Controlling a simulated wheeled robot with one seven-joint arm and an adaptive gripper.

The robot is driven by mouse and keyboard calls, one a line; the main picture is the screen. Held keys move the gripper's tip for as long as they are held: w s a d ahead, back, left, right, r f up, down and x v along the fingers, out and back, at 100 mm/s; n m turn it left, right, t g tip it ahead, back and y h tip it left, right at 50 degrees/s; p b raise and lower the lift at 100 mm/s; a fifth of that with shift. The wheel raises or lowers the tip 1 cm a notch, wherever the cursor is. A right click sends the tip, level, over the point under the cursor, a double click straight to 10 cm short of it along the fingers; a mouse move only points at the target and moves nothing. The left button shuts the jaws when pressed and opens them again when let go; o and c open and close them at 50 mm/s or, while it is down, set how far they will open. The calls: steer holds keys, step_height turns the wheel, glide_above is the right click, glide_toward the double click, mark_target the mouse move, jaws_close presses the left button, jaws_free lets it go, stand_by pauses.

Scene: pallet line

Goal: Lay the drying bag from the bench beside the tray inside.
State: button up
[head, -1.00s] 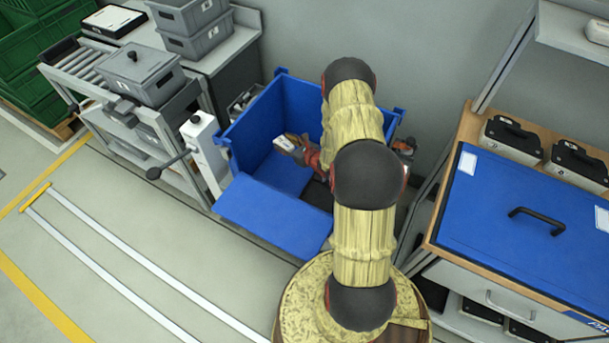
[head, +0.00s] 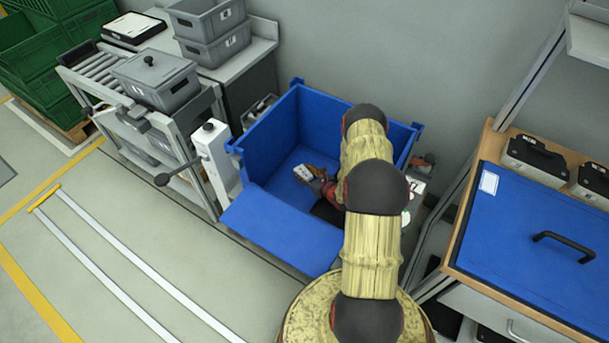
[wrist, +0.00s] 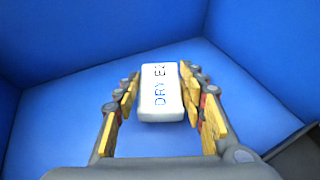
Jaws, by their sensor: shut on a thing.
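The drying bag is a small white packet with dark lettering. In the head view the bag (head: 302,173) is inside the blue box, low near its floor. In the wrist view the bag (wrist: 161,100) sits between my fingers, its lettering facing the camera. My gripper (head: 312,172) is shut on it; the yellow finger pads of my gripper (wrist: 161,84) flank the bag on both sides. The blue box (head: 270,135) is open at the top, with its front flap folded down. I cannot tell whether the bag touches the box floor.
A white post with a lever (head: 213,160) stands left of the box. A blue-topped workbench (head: 530,240) stands at right.

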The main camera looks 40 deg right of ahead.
steer(key=shift+f, duration=0.2)
steer(key=shift+f, duration=0.15)
steer(key=o, duration=1)
steer(key=shift+o, duration=0.7)
steer(key=shift+r, duration=0.2)
